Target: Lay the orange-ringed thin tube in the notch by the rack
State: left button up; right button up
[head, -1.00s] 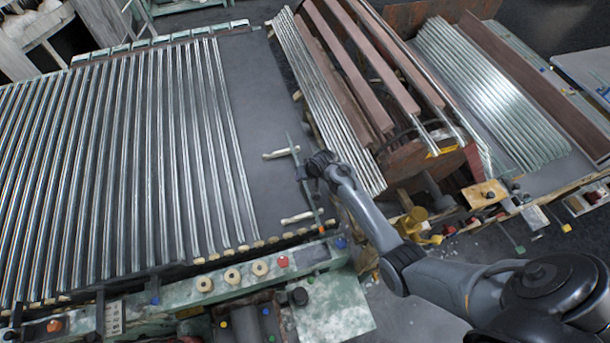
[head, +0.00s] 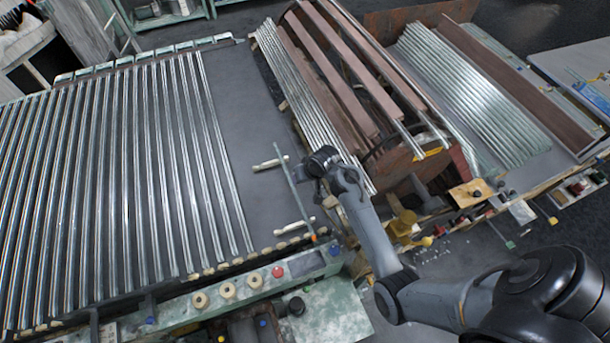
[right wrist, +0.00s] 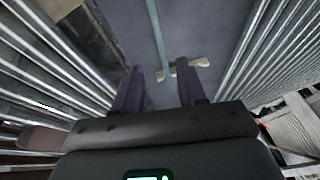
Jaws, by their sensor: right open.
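The thin tube (head: 297,195) is pale green-grey with an orange ring (head: 313,237) at its near end. In the head view it crosses the right ends of two cream notched supports, the far one (head: 266,165) and the near one (head: 290,228). I cannot tell whether it sits down in their notches. My right gripper (head: 306,172) is just right of the tube's middle. In the right wrist view the gripper (right wrist: 160,66) is open, and the tube (right wrist: 157,35) shows between and beyond its fingers, with a cream support (right wrist: 190,67) behind. My left gripper is out of view.
A rack of long glass tubes (head: 120,170) fills the left. A bare grey strip (head: 240,110) lies between it and the thin tube. A green panel with knobs (head: 230,290) runs along the front.

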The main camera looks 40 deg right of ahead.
jog(key=s+a+r+n, duration=0.2)
jog(key=s+a, duration=0.2)
jog(key=s, duration=0.4)
jog(key=s+a+r+n+g, duration=0.1)
jog(key=s+a+r+n, duration=0.1)
jog(key=s+a, duration=0.3)
jog(key=s+a+r+n, duration=0.3)
jog(key=s+a, duration=0.2)
jog(key=s, duration=0.7)
jog(key=shift+s, duration=0.4)
jog(key=shift+a+f, duration=0.1)
